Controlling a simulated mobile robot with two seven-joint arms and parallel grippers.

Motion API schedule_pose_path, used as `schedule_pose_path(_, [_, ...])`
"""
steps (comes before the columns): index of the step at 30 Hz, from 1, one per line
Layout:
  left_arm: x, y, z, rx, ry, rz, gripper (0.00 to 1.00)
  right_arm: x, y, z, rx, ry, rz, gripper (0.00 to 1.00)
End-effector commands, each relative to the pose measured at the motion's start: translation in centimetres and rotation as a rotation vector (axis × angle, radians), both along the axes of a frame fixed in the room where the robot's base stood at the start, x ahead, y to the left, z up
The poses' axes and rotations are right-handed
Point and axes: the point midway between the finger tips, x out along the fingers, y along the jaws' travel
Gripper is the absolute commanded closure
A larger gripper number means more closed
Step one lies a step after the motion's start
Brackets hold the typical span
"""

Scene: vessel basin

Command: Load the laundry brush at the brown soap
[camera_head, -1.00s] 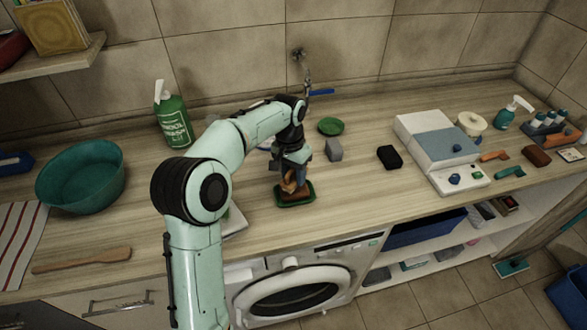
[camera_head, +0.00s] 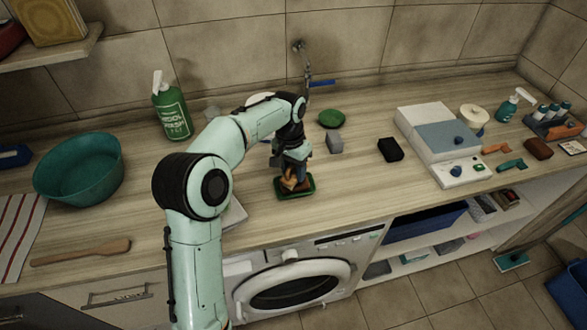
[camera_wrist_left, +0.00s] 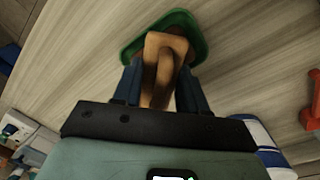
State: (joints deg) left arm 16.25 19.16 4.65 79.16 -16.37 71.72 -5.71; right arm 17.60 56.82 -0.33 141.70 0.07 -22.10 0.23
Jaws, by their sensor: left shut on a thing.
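My left gripper (camera_head: 292,178) points down over a small green dish (camera_head: 308,192) near the counter's front edge. It is shut on the laundry brush, a brown wooden piece (camera_wrist_left: 160,62) between the blue fingers in the left wrist view. The brush is over the dish, whose green rim (camera_wrist_left: 201,50) shows around it. The brown soap is not clearly told apart from the brush; the brush and fingers cover most of the dish's inside. I cannot tell whether the bristles touch anything. My right gripper is not in view.
A grey block (camera_head: 334,143), a black block (camera_head: 390,150) and a round green piece (camera_head: 332,118) lie behind and right of the dish. A teal basin (camera_head: 80,172), green bottle (camera_head: 171,112) and wooden spatula (camera_head: 82,253) are left. Bare counter lies right of the dish.

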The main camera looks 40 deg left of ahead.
Motion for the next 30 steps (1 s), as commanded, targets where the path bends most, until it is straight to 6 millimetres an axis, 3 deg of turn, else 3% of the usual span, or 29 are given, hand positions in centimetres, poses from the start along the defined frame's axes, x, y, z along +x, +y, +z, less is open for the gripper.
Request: schedule_pose_path(30, [-0.01,0.00,-0.92,0.000,0.001,0.000,0.83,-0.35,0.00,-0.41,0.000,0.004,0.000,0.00])
